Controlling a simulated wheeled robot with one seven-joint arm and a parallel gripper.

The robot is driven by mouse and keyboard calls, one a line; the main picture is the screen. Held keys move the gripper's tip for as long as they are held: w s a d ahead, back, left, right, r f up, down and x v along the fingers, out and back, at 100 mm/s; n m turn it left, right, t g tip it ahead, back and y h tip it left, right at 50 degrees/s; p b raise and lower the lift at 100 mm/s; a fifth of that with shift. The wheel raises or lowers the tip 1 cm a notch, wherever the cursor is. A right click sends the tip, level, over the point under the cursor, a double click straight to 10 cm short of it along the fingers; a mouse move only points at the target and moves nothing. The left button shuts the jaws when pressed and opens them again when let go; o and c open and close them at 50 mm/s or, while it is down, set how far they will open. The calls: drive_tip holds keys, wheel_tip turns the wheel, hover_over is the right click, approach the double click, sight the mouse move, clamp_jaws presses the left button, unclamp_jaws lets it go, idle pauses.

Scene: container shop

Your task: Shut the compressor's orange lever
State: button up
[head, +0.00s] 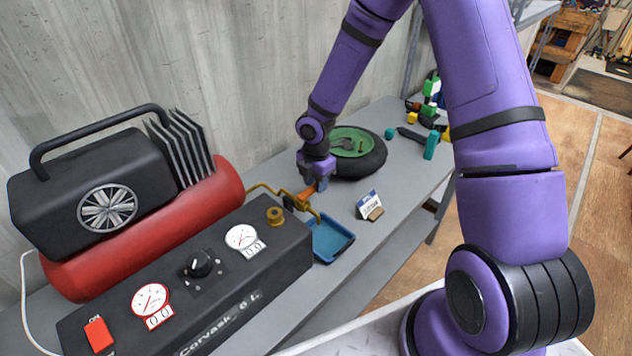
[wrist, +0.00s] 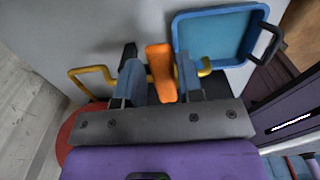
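The orange lever (head: 306,193) sits on the brass pipe at the right end of the compressor (head: 184,279). My gripper (head: 316,185) is down at the lever, pointing downward. In the wrist view, the lever (wrist: 160,70) stands between the two fingers of my gripper (wrist: 161,76). The fingers are apart, one on each side of it, and I see no clear grip. The lower part of the lever is partly hidden by my gripper in the head view.
A blue tray (head: 330,239) lies right beside the lever, also in the wrist view (wrist: 218,38). A small card (head: 369,205) stands on the bench nearby. A wheel with a green hub (head: 352,143) lies just behind my gripper. The concrete wall is to the left.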

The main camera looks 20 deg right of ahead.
drive_tip(key=shift+o, duration=1.1)
wheel_tip(320, 180, up, 11)
drive_tip(key=shift+f, duration=0.1)
drive_tip(key=s+d+r+m+t+h, duration=0.1)
drive_tip(key=s+d+r+m, duration=0.1)
drive_tip(key=s+r+m, duration=0.6)
drive_tip(key=s+d+r+m+t+h, duration=0.15)
drive_tip(key=s+r+m, duration=0.3)
drive_tip(key=r, duration=0.65)
drive_tip(key=s+r+m+t+y, duration=0.1)
drive_tip(key=s+r+m, duration=0.3)
drive_tip(key=s, duration=0.4)
drive_tip(key=s+r+m+t+y, duration=0.1)
drive_tip(key=s+r+m, duration=0.3)
drive_tip(key=s+m, duration=0.2)
drive_tip(key=shift+s+d+t, duration=0.35)
drive_tip(key=shift+s+d, duration=0.05)
drive_tip(key=shift+s, duration=0.85)
